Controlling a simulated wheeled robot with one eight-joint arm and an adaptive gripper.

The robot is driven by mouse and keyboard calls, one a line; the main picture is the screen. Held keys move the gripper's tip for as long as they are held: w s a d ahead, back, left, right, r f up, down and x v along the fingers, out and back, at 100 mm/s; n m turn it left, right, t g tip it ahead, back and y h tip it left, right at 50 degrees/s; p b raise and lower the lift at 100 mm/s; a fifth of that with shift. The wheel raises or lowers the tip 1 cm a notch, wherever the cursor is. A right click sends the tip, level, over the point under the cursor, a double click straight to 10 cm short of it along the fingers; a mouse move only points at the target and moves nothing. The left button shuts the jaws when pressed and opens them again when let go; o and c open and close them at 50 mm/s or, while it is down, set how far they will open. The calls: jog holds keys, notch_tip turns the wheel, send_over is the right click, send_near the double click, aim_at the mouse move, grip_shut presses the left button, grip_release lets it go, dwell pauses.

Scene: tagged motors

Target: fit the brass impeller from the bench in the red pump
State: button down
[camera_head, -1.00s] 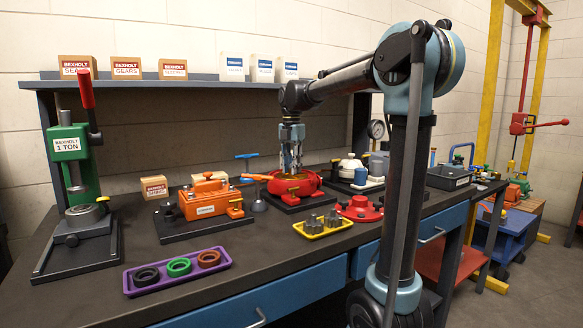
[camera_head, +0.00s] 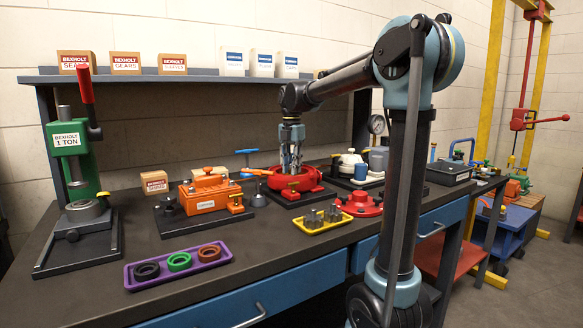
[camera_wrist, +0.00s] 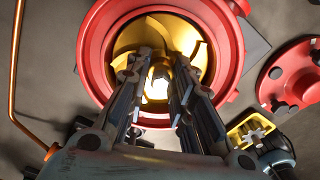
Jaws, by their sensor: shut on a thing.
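The red pump (camera_head: 309,185) stands on a dark base plate at the middle back of the bench. Its round red housing (camera_wrist: 93,50) is open toward the wrist camera. The brass impeller (camera_wrist: 133,37), with curved vanes and a central hub, lies within the housing's ring in the wrist view. My gripper (camera_head: 291,168) points down into the pump. In the wrist view my gripper (camera_wrist: 161,66) is shut on the impeller's hub. The fingers hide part of the impeller, and I cannot tell whether it rests on the housing floor.
A red flanged cover (camera_head: 358,206) lies right of the pump; it also shows in the wrist view (camera_wrist: 292,75). A yellow tray (camera_head: 324,229) of grey gears is in front. An orange unit (camera_head: 205,197) stands left, and a purple tray (camera_head: 180,281) of rings lies at the front.

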jog(key=shift+f, duration=1.05)
jog(key=c, duration=1.3)
grip_release()
jog(key=shift+r, duration=3)
notch_tip(320, 180, up, 12)
